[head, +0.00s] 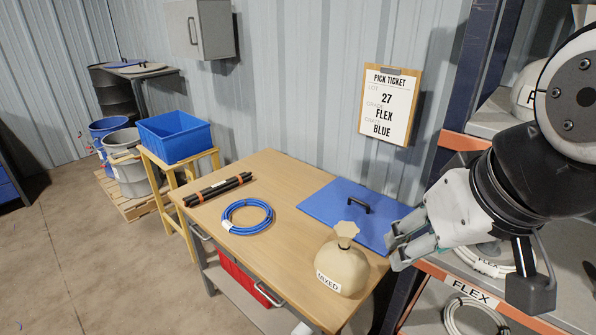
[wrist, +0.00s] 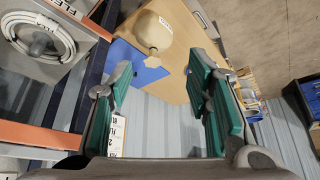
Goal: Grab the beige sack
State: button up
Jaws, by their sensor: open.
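The beige sack (head: 342,268) stands upright on the front right part of the wooden table, its tied neck on top and a "MIXED" label on its front. It also shows in the wrist view (wrist: 152,28), near the top and beyond the fingers. My gripper (head: 392,253) is open and empty, to the right of the sack and apart from it. In the wrist view its two green-padded fingers (wrist: 160,85) stand wide apart with nothing between them up close.
A blue lid with a black handle (head: 330,202) lies behind the sack. A blue cable coil (head: 264,227) and black rods (head: 217,189) lie on the table (head: 285,250). A blue crate (head: 176,136) stands left. A shelf with "FLEX" coils (head: 476,318) is at right.

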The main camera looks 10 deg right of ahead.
aim_at(345, 269)
jog(key=i+j+z, duration=0.15)
jog(key=j, duration=0.25)
jog(key=i+j+z, duration=0.1)
jog(key=j, duration=0.3)
jog(key=i+j+z, duration=0.15)
jog(key=j, duration=0.3)
jog(key=j+z, duration=0.1)
jog(key=j, duration=0.35)
